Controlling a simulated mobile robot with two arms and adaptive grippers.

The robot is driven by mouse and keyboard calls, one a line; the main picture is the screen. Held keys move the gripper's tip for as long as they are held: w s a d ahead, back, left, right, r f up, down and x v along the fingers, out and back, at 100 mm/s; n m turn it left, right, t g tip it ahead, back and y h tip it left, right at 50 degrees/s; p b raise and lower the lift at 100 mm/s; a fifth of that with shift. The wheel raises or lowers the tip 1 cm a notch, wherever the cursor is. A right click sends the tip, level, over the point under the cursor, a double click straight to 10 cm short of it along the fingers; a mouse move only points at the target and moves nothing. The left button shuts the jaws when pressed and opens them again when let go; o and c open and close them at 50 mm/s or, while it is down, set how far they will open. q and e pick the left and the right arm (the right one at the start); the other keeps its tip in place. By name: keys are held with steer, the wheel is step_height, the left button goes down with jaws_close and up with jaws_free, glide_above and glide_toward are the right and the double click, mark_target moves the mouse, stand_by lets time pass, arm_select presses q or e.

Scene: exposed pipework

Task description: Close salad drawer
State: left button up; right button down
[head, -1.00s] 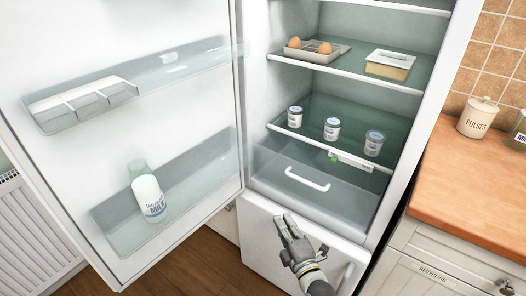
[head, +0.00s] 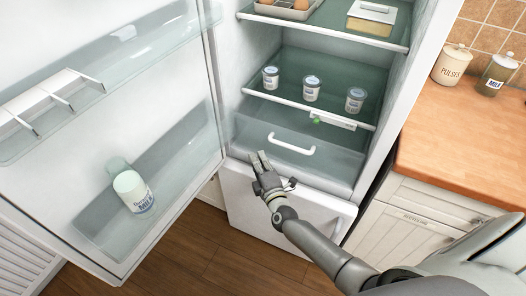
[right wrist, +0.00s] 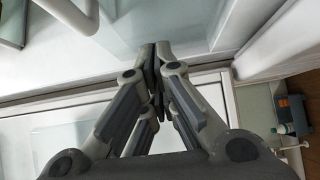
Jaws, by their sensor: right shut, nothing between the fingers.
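The salad drawer (head: 325,168) is a clear, see-through drawer at the bottom of the fridge interior, with a white bar handle (head: 292,146). How far it stands out is hard to tell. My right gripper (head: 258,158) is shut and empty, in front of the drawer's left part, left of and a little below the handle. In the right wrist view the shut fingertips (right wrist: 157,48) are close to the clear front panel (right wrist: 185,22), with the handle (right wrist: 92,22) at upper left. I cannot tell whether they touch. My left gripper is out of view.
The fridge door (head: 60,190) stands open at left, with a milk bottle (head: 132,190) in its lower rack. Several pots stand on the shelf (head: 335,105) above the drawer. A wooden counter (head: 460,150) is at right. Floor shows below.

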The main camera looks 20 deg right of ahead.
mark_target(268, 143)
steer(key=shift+w+d+b, duration=0.35)
steer(key=shift+w+d, duration=1.1)
steer(key=shift+d, duration=0.05)
steer(key=w+d, duration=0.2)
steer(key=d, duration=0.1)
steer(key=shift+w+b, duration=0.25)
steer(key=shift+b, duration=0.15)
steer(key=shift+d+r, duration=0.15)
